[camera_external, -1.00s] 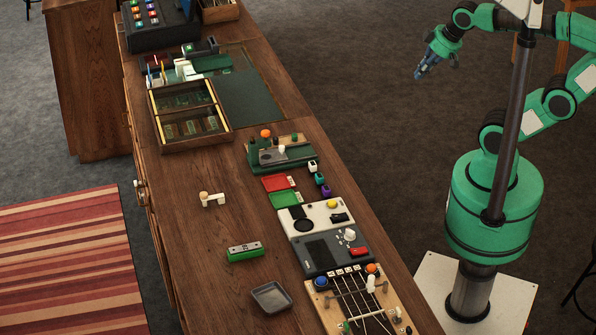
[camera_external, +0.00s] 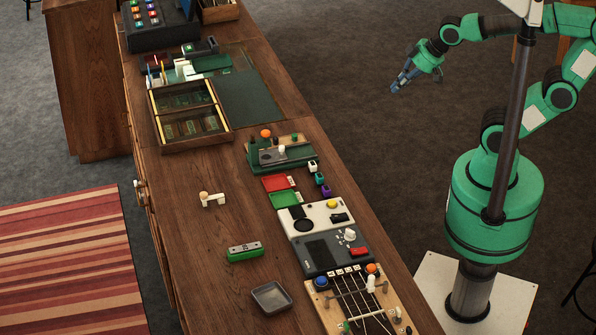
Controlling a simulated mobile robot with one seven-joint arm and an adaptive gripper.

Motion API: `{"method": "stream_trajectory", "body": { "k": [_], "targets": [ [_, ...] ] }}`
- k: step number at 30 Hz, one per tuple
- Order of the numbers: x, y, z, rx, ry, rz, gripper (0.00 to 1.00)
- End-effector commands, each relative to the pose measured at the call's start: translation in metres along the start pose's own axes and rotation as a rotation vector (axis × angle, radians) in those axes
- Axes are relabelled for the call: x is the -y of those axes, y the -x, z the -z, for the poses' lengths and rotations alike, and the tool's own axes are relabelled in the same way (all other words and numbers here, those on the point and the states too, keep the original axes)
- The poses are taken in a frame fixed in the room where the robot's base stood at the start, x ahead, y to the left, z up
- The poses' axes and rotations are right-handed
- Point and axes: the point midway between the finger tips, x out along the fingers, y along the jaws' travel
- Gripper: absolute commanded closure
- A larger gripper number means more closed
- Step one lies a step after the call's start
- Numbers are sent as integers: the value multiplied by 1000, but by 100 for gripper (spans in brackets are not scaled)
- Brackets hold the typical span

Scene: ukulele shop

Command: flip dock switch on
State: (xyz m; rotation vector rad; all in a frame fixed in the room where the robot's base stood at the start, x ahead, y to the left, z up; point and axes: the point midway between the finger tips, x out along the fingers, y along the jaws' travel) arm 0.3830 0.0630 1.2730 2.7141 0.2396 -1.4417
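A cream panel (camera_external: 318,213) with a yellow knob and a black part, and a dark grey unit (camera_external: 320,256) with a white knob and a red switch (camera_external: 359,251), sit side by side on the wooden counter. I cannot tell for sure which of them is the dock, nor the position of any switch. My gripper (camera_external: 398,88) is in the air to the right of the counter, well apart from both units and pointing down-left. It appears to hold nothing; its fingers are too small to tell whether they are open.
A stringed board (camera_external: 390,301) with coloured knobs lies in front of the grey unit. Red (camera_external: 275,183) and green (camera_external: 283,199) trays and a green fixture (camera_external: 262,158) stand behind the cream panel. A small grey dish (camera_external: 271,297) and a green block (camera_external: 245,252) lie to the left.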

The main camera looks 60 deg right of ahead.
Motion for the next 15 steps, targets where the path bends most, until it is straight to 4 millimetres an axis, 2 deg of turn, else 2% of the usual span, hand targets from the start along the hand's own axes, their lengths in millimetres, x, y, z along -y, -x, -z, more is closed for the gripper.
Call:
{"method": "stream_trajectory", "body": {
  "k": [6,15],
  "targets": [
    [43,-38,9,-59,77,69,100],
    [103,-80,9,-145,169,158,100]
  ]
}}
